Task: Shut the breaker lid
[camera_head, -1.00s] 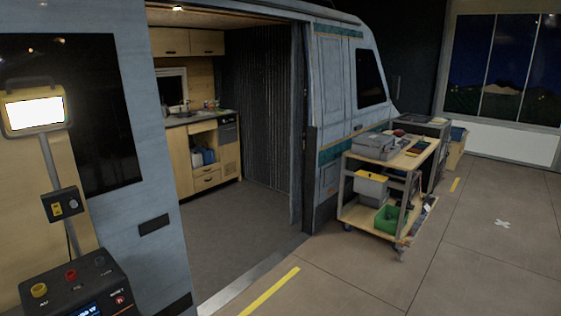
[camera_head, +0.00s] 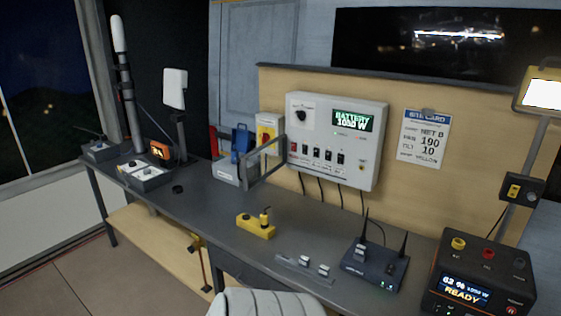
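The white breaker box (camera_head: 335,141) hangs on the wooden back panel above the workbench. Its front shows a knob, a green display reading BATTERY 1050 W and a row of switches. A grey frame (camera_head: 264,161) sticks out from the box's left side toward me; it looks like the breaker lid, swung open. The switches are uncovered. Neither of my grippers shows in this view.
The dark workbench (camera_head: 206,206) carries a yellow block (camera_head: 256,226), a router with antennas (camera_head: 375,264), small connectors (camera_head: 305,266) and a power unit (camera_head: 480,278). A pale ribbed chair back (camera_head: 268,303) stands at the front edge. The left-middle bench top is mostly clear.

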